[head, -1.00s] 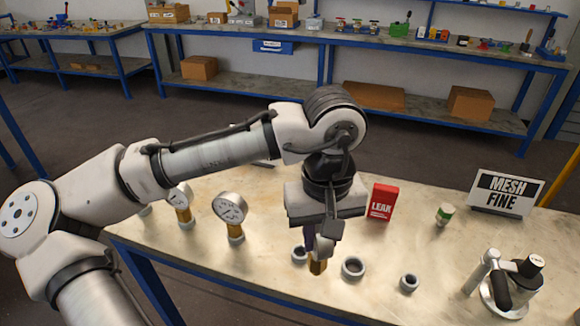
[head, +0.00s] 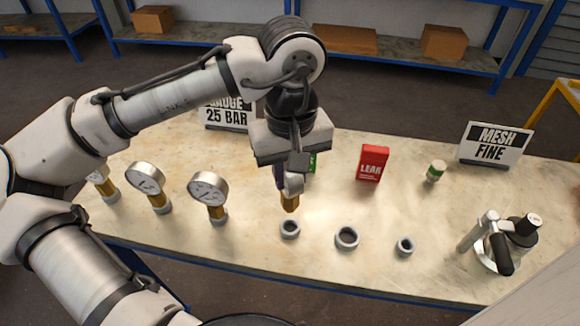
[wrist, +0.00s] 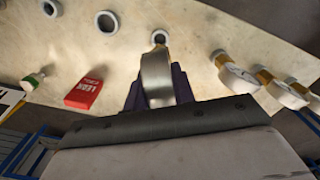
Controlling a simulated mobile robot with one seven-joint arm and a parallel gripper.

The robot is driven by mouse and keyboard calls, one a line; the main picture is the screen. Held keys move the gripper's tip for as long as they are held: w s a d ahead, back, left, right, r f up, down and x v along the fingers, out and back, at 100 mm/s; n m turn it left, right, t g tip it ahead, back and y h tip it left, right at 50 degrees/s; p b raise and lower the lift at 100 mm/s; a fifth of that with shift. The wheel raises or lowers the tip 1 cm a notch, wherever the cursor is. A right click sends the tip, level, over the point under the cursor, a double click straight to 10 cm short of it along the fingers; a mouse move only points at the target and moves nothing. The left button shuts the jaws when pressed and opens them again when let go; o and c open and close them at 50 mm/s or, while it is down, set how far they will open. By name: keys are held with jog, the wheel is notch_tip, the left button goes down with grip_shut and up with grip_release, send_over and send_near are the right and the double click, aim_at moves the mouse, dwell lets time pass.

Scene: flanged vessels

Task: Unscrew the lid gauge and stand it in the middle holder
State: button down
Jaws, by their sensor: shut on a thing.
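My gripper (head: 292,182) is shut on a gauge (wrist: 156,78), which shows edge-on between the fingers in the wrist view. Its brass stem (head: 291,203) points down in the head view, near the left ring holder (head: 289,229). The stem end looks just above or behind that ring; I cannot tell its exact height. The middle ring holder (head: 346,238) is open and empty, and it also shows in the wrist view (wrist: 107,23). The right ring holder (head: 404,246) is smaller and empty. A vessel (head: 506,248) with a lid and black handle stands at the right.
Several gauges, such as one (head: 209,190) near the gripper, stand on the left. A red LEAK box (head: 372,164), a green and white bottle (head: 435,171) and a MESH FINE sign (head: 495,144) stand behind the rings. A gauge sign (head: 227,116) is partly hidden by my arm.

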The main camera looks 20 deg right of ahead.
aim_at(291, 200)
jog(key=shift+f+b, duration=1.55)
jog(key=shift+f, duration=0.9)
jog(key=shift+p, duration=0.55)
jog(key=shift+f, duration=0.2)
jog(key=shift+f+b, duration=0.75)
jog(key=shift+f, duration=0.5)
jog(key=c, duration=1.1)
grip_release()
jog(key=shift+r, duration=0.15)
notch_tip(291, 200, up, 14)
jog(key=shift+f, duration=0.15)
